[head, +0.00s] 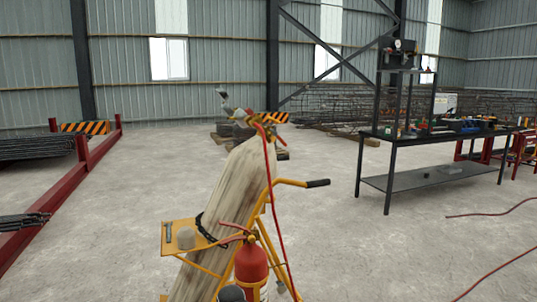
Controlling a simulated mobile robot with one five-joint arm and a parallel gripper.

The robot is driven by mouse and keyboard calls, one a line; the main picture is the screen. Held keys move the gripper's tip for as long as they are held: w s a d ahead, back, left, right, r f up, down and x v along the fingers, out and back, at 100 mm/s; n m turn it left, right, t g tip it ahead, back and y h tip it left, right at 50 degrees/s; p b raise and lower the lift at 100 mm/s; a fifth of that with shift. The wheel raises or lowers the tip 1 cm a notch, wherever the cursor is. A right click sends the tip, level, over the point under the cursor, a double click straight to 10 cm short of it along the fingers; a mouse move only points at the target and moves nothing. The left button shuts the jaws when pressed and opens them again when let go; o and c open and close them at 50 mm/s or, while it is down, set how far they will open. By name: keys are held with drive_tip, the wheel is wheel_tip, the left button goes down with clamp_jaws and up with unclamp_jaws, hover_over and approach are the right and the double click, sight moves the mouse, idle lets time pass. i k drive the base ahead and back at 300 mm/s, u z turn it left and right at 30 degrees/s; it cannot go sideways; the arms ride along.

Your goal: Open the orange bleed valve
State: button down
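I cannot make out an orange bleed valve for certain. A tilted, worn white-brown gas cylinder (225,215) rests on a yellow hand cart (272,240) close in front of me. Small metal fittings (240,113) with red and yellow parts sit at its top; they are too small to tell apart. A black bench rig (398,60) with gauge-like parts stands on the workbench at the right; its details are also too small to tell. My gripper is not in view.
A red fire extinguisher (251,264) stands on the cart's near side, beside a red hose (280,215). A black workbench (430,135) stands right. Red rails (75,175) run along the left. Red hoses lie on the right floor. Concrete floor between is open.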

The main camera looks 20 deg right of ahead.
sight(278, 137)
drive_tip(key=u, duration=4.5)
drive_tip(key=i, duration=0.1)
drive_tip(key=z, duration=2.55)
drive_tip(key=k, duration=0.1)
drive_tip(key=u, duration=1.5)
drive_tip(key=k, duration=1.8)
drive_tip(key=z, duration=0.65)
